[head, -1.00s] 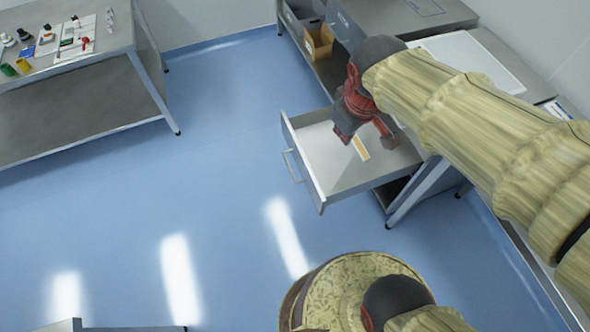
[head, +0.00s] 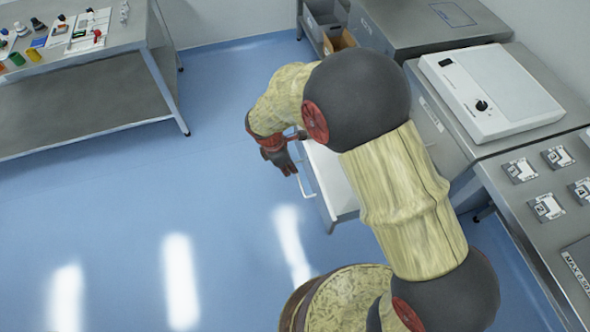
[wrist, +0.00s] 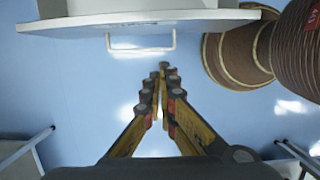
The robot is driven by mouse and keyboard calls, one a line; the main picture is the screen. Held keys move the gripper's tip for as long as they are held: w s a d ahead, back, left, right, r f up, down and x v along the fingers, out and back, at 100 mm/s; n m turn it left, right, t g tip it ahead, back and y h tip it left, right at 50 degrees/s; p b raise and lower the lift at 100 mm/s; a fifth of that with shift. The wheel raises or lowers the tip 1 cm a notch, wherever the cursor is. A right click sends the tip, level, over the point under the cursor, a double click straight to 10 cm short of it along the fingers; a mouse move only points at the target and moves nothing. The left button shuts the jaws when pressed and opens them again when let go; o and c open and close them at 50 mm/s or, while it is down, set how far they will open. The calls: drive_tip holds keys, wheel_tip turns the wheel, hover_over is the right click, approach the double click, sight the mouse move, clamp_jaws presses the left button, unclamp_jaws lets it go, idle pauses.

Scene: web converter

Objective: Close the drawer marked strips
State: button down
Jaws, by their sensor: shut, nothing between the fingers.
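A pulled-out drawer (head: 331,178) with a pale inside and a grey front extends from the grey bench on the right; my arm hides much of it. No marking on it can be read. Its bar handle (head: 304,188) is on the front face. My gripper (head: 288,170) is shut and empty, outside the drawer just in front of its front face, near the handle. In the wrist view, the drawer front (wrist: 150,20) and handle (wrist: 141,47) lie beyond the closed fingertips (wrist: 163,70). I cannot tell whether they touch the handle.
A white boxed device (head: 490,90) and small labelled blocks (head: 547,207) are on the right benches. Grey and brown bins (head: 325,28) sit at the back. A table (head: 80,90) with small items stands at left. Blue floor (head: 225,170) between is clear.

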drive_tip(key=d+f+b, duration=0.1)
drive_tip(key=f, duration=0.1)
drive_tip(key=w+d+f+b, duration=0.1)
drive_tip(key=d+f, duration=0.1)
drive_tip(key=f, duration=0.1)
drive_tip(key=d+f+b, duration=0.1)
drive_tip(key=f+b, duration=0.1)
drive_tip(key=f, duration=0.1)
drive_tip(key=shift+w+d, duration=0.15)
drive_tip(key=shift+d, duration=0.1)
drive_tip(key=shift+w+d+r, duration=0.1)
drive_tip(key=shift+w+d, duration=0.05)
drive_tip(key=shift+d, duration=0.5)
drive_tip(key=shift+d, duration=0.15)
drive_tip(key=w+d+p, duration=0.3)
drive_tip(key=d+p, duration=0.2)
drive_tip(key=d, duration=0.8)
drive_tip(key=w+d+p, duration=0.4)
drive_tip(key=d+p, duration=0.1)
drive_tip(key=d, duration=0.8)
drive_tip(key=w+d+p, duration=0.4)
drive_tip(key=d+p, duration=0.1)
drive_tip(key=d, duration=0.7)
drive_tip(key=shift+d, duration=0.4)
drive_tip(key=shift+w, duration=0.1)
